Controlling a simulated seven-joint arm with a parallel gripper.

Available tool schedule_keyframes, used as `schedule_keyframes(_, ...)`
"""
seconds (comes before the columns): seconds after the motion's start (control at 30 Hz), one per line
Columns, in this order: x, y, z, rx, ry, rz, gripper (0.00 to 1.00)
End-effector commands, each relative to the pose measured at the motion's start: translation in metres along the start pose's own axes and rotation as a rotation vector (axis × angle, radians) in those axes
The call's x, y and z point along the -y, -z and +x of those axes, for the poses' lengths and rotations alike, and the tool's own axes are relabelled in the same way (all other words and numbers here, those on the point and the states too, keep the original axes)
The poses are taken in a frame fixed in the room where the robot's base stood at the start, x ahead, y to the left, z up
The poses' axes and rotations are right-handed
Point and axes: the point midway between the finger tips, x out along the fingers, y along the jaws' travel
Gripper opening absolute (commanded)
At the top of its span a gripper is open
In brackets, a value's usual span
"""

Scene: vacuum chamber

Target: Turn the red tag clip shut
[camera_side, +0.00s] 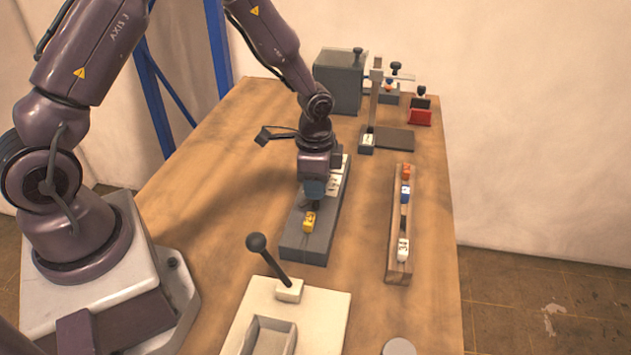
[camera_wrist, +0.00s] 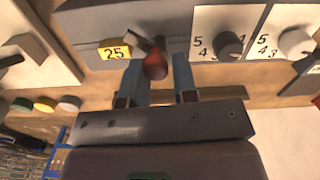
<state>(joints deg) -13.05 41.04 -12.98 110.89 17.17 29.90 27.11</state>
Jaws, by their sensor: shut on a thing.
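A dark lever with a rounded red end (camera_wrist: 155,66), which looks like the red tag clip, sits on the front of a grey block (camera_wrist: 85,22) in the wrist view. A yellow tag marked 25 (camera_wrist: 113,53) is on the block just left of it. My gripper (camera_side: 313,190) reaches down at the grey block (camera_side: 296,247) in the side view. Its two blue fingers stand on either side of the red end, and it is shut on it. The lever slants, its red end low and right. In the side view my gripper hides the clip; the yellow tag (camera_side: 310,221) shows in front.
White dial panels (camera_side: 339,175) stand close behind my gripper. A wooden rack (camera_side: 399,275) with coloured tags lies to the right. A white box (camera_side: 326,318) with a black-ball lever (camera_side: 257,243) is in front. A grey box (camera_side: 338,82) and a red block (camera_side: 419,117) stand at the back.

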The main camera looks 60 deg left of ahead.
Motion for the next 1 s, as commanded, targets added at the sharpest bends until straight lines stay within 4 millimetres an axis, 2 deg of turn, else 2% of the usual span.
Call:
schedule_keyframes(0.5, -0.0003, 0.0004, -0.0013, 0.000, 0.001, -0.461, 0.03)
schedule_keyframes(0.7, -0.0002, 0.0004, -0.0013, 0.000, 0.001, -0.584, 0.03)
schedule_keyframes(1.0, -0.0001, 0.0002, -0.0013, 0.000, 0.000, -0.680, 0.03)
